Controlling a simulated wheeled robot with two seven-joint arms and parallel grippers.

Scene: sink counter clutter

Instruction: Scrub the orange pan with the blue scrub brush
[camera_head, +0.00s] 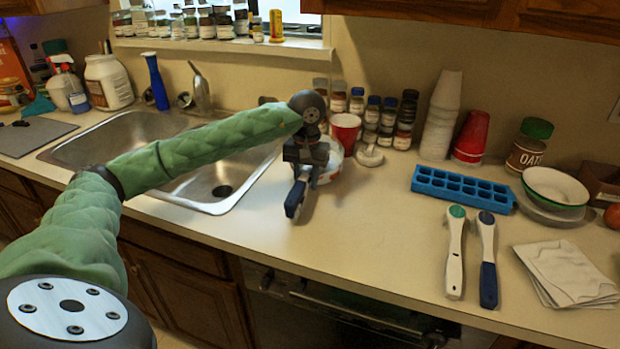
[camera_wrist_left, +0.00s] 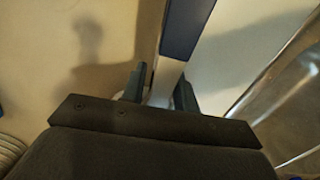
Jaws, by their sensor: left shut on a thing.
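My left gripper (camera_head: 302,180) is above the counter just right of the sink. It is shut on a tool with a dark blue and white handle (camera_head: 295,199), which hangs tilted below the fingers. In the left wrist view the same handle (camera_wrist_left: 187,28) runs up between the two fingers (camera_wrist_left: 160,90); its head is hidden. Two more brush-like tools lie on the counter at the right: a white one with a green top (camera_head: 454,255) and a blue and white one (camera_head: 487,262). I see no orange pan. My right gripper is not in view.
A white and red round thing (camera_head: 331,163) and a red cup (camera_head: 345,127) stand close behind my left gripper. The double sink (camera_head: 222,205) is left. A blue ice tray (camera_head: 463,188), bowls (camera_head: 555,186) and folded cloths (camera_head: 567,275) are right. The middle counter is clear.

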